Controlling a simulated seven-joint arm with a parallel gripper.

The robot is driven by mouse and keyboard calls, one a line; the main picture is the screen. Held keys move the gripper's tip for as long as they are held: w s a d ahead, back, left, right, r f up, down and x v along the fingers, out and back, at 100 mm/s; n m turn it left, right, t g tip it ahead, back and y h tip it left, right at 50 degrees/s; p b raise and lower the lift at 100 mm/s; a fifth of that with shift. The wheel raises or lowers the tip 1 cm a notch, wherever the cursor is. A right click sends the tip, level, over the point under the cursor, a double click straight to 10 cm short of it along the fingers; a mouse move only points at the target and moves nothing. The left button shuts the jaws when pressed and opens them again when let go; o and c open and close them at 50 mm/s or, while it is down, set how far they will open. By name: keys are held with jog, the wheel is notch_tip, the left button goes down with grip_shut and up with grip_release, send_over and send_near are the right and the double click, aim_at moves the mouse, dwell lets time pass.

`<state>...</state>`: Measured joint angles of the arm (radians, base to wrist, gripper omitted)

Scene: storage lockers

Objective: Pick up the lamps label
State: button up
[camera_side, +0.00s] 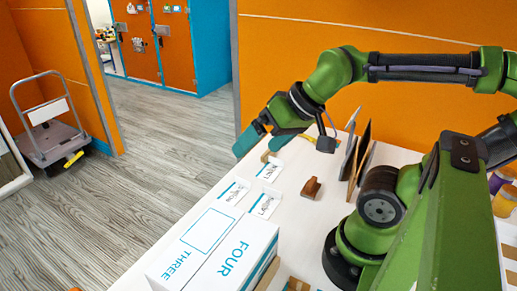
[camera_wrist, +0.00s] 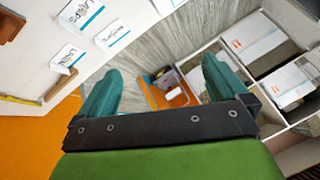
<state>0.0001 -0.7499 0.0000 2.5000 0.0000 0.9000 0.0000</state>
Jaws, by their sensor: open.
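The lamps label appears to be the small white card with dark lettering and a teal stripe (camera_wrist: 68,58), lying flat on the white table left of my gripper in the wrist view; its print is hard to read. It seems to be the card nearest my gripper in the side view (camera_side: 269,170). Two similar cards lie close by, one farther up (camera_wrist: 80,14) and one toward the table edge (camera_wrist: 112,34). My gripper (camera_side: 256,148) is open and empty, above the table's far end. In the wrist view its teal fingers (camera_wrist: 163,70) are spread, with floor and shelving visible between them.
White boxes marked THREE (camera_side: 190,247) and FOUR (camera_side: 237,256) stand at the table's near end. A brown block (camera_side: 311,188) sits beside the cards, with upright panels (camera_side: 357,155) behind it. An orange wall (camera_side: 300,50) stands beyond. Shelves with white boxes (camera_wrist: 252,38) are at right.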

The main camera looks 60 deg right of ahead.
jog(key=c, duration=1.2)
jog(key=m+g+h, duration=0.1)
jog(key=g, duration=0.2)
send_over(265, 206)
notch_tip(265, 206, down, 5)
jog(key=d+f+n+g, duration=0.3)
jog(key=d+n+g, duration=0.15)
jog(key=d, duration=0.25)
jog(key=shift+n, duration=0.35)
jog(key=f, duration=0.6)
jog(key=a+f, duration=0.1)
jog(key=f, duration=0.3)
jog(key=shift+a, duration=0.1)
jog(key=shift+w+a+f, duration=0.1)
jog(key=shift+a+f, duration=0.05)
jog(key=shift+f, duration=0.85)
jog(key=shift+w+a+f, duration=0.1)
jog(key=shift+a+f, duration=0.1)
jog(key=shift+f, duration=0.8)
jog(key=shift+w+a+f, duration=0.1)
jog(key=shift+a+f, duration=0.05)
jog(key=shift+f, duration=0.85)
